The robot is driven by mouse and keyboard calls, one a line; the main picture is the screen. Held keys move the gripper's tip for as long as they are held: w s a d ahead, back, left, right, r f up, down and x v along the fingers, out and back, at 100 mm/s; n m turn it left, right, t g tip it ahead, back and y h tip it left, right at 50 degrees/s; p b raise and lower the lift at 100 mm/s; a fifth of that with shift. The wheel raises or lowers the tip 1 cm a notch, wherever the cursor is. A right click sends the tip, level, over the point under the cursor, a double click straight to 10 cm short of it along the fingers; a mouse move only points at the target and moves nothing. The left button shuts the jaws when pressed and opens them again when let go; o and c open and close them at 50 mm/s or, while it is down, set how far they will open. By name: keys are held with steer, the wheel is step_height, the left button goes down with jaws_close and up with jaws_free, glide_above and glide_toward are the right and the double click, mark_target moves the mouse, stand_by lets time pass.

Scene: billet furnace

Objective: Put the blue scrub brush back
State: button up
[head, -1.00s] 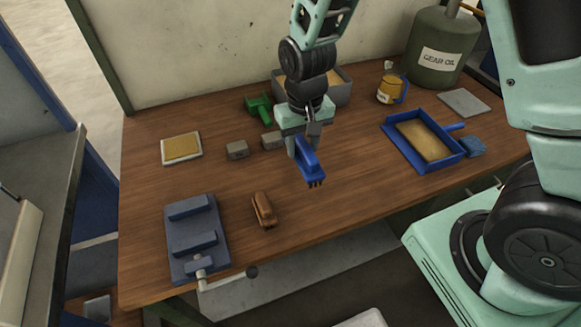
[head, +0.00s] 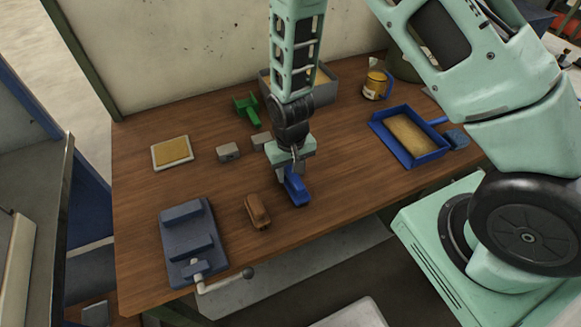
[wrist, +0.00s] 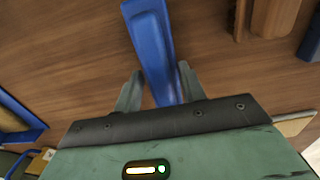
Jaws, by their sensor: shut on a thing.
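The blue scrub brush (head: 296,189) is at the tips of my gripper (head: 288,175), low over the wooden bench, to the right of the brown brush. In the wrist view my gripper's fingers (wrist: 160,92) are closed on either side of the blue brush (wrist: 151,45), and its long blue body points away from the palm. The brush looks at or very near the bench top; I cannot tell if it touches. Its bristles are hidden in the wrist view.
A brown brush (head: 257,211) lies close to the left, with a blue-grey vise (head: 192,240) beyond it. A blue dustpan-like tray (head: 409,136) stands to the right. Grey blocks (head: 228,152) and a green tool (head: 247,107) lie behind. The bench (head: 345,190) between brush and tray is clear.

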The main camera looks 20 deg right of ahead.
mark_target(290, 170)
steer(key=shift+f, duration=0.2)
steer(key=o, duration=0.9)
step_height(290, 170, up, 12)
steer(key=b, duration=0.3)
steer(key=s+a+r+n, duration=0.2)
steer(key=s+r, duration=0.2)
steer(key=s, duration=0.2)
steer(key=s+a+r+n, duration=0.2)
steer(key=s+r+n, duration=0.1)
steer(key=s, duration=0.4)
steer(key=s+a+r+n, duration=0.2)
steer(key=s+r, duration=0.2)
steer(key=s, duration=0.3)
steer(key=shift+s+a+r+n+y, duration=0.1)
steer(key=shift+a+r+n+y, duration=0.05)
steer(key=shift+r+n+y, duration=0.2)
